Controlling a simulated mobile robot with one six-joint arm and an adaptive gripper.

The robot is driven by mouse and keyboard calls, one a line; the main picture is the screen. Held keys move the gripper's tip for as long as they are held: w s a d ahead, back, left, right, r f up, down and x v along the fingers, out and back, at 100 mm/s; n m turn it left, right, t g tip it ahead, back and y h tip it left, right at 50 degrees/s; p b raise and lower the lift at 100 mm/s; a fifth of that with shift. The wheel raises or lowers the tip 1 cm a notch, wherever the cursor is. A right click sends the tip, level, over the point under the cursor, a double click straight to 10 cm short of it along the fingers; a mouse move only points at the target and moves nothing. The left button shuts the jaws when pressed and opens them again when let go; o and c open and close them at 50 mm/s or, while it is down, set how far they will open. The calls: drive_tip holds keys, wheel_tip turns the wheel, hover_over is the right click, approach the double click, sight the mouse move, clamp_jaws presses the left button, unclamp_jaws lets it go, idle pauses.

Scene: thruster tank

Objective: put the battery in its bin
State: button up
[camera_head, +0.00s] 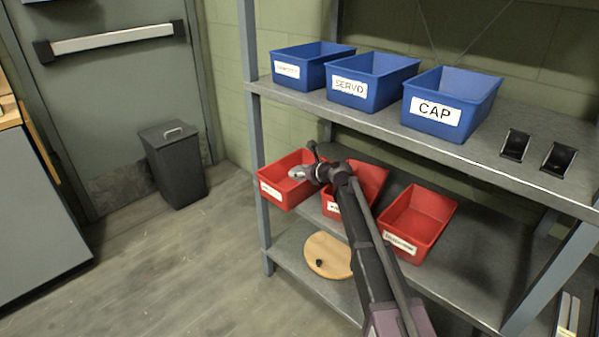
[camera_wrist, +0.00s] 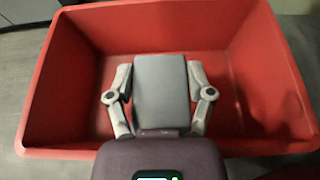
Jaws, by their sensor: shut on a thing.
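The battery (camera_wrist: 161,92) looks like a plain grey block in the wrist view. My gripper (camera_wrist: 159,78) is shut on it, with one finger along each side. Below is a red bin (camera_wrist: 50,75), its walls around the block in the picture. How far the block is above the floor of the bin is unclear. In the head view my gripper (camera_head: 301,172) is over the leftmost red bin (camera_head: 273,196) on the middle shelf. Its label is too small to read. The battery is hard to make out there.
Two more red bins stand to the right; my arm partly hides the middle one (camera_head: 373,180), and the right one (camera_head: 418,218) looks empty. Three blue bins, including SERVO (camera_head: 372,82) and CAP (camera_head: 452,100), stand on the shelf above. A black waste bin (camera_head: 175,165) stands by the door.

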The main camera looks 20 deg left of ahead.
drive_tip(key=shift+s+f, duration=0.15)
drive_tip(key=o, duration=1.3)
drive_tip(key=shift+s, duration=0.1)
drive_tip(key=shift+r+p, duration=0.35)
drive_tip(key=shift+p, duration=0.1)
drive_tip(key=p+v, duration=0.4)
drive_tip(key=v, duration=0.8)
drive_tip(key=shift+w+r+p, duration=0.2)
drive_tip(key=shift+w+p, duration=0.1)
